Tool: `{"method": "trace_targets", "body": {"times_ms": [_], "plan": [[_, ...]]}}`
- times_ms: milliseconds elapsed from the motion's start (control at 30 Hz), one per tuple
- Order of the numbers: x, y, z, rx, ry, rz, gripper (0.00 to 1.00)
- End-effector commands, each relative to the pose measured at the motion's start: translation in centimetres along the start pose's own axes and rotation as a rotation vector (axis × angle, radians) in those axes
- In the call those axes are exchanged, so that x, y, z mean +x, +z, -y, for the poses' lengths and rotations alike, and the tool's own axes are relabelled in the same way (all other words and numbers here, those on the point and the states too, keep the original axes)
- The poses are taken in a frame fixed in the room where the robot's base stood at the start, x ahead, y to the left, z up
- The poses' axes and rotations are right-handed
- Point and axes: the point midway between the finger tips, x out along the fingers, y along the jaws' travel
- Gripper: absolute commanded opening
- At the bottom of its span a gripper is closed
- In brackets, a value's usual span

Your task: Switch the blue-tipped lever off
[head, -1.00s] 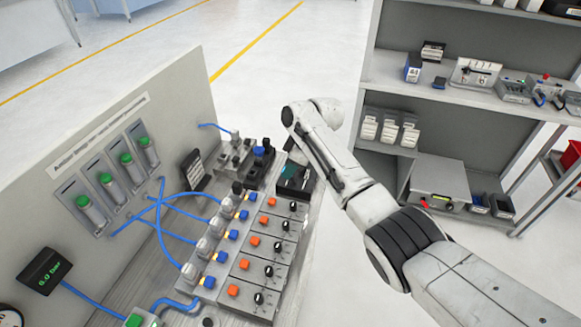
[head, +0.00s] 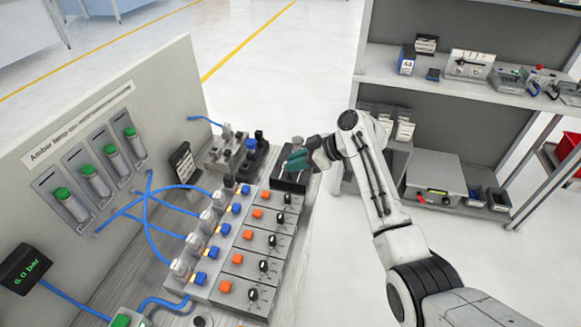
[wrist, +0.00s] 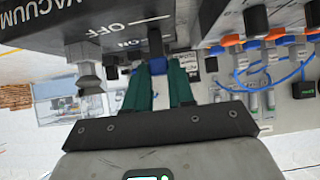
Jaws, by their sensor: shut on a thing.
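In the wrist view, a dark box (wrist: 180,12) carries upside-down VACUUM, OFF and ON markings. A dark lever (wrist: 155,40) with a blue tip (wrist: 157,65) stands out from it beside the ON marking. My gripper (wrist: 156,76) has its green fingers around the blue tip, one on each side, shut on it. In the head view, my gripper (head: 296,160) reaches the dark box (head: 288,184) at the back of the bench from the right. The blue tip is hidden by the fingers there.
Left of the box, a dark block (head: 248,158) has a blue-topped knob. Valve modules with orange buttons (head: 257,213) and blue hoses lie in front.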

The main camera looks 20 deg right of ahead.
Motion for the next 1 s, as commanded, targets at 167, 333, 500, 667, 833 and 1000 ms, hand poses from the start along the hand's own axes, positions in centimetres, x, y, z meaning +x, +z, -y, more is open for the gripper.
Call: {"method": "trace_targets", "body": {"times_ms": [167, 333, 500, 667, 833, 1000], "plan": [[0.0, 1.6, -0.1, -0.001, 0.003, -0.141, 0.00], [-0.3, 2.2, 0.0, 0.000, 0.002, -0.251, 0.00], [-0.5, 2.5, 0.0, 0.000, 0.002, -0.337, 0.00], [-0.8, 2.7, 0.0, -0.001, 0.001, -0.394, 0.00], [-0.9, 2.7, 0.0, 0.000, 0.001, -0.429, 0.00], [-1.0, 2.7, 0.0, 0.001, 0.001, -0.443, 0.00]]}}
